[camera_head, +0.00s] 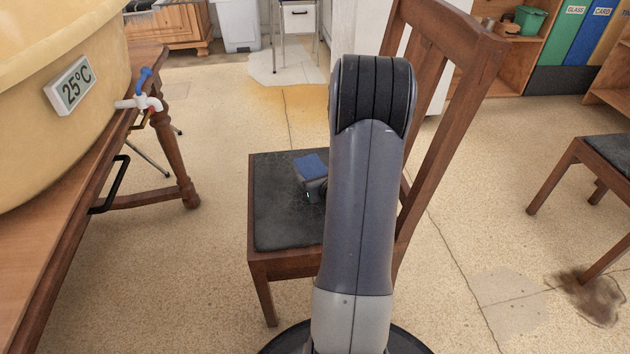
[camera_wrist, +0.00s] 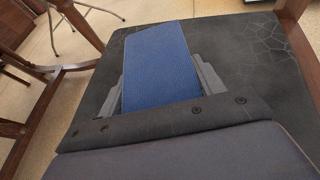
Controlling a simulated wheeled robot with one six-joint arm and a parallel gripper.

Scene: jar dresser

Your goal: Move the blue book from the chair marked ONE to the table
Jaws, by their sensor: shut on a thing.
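The blue book (camera_head: 310,166) is over the dark seat of a wooden chair (camera_head: 268,216) in the head view, partly hidden behind my arm and gripper. In the wrist view the book (camera_wrist: 160,60) lies between my gripper's two grey fingers (camera_wrist: 163,86), which are shut on its sides. I cannot tell whether the book rests on the seat or is just above it. No ONE mark shows on the chair; my arm covers part of it. The wooden table (camera_head: 50,255) stands at the left in the head view.
A large yellow tub (camera_head: 50,110) with a 25°C display and a tap takes up much of the table top. A black handle (camera_head: 110,185) sticks out from the table's side. Another chair (camera_head: 600,165) stands at the right. Open floor lies between chair and table.

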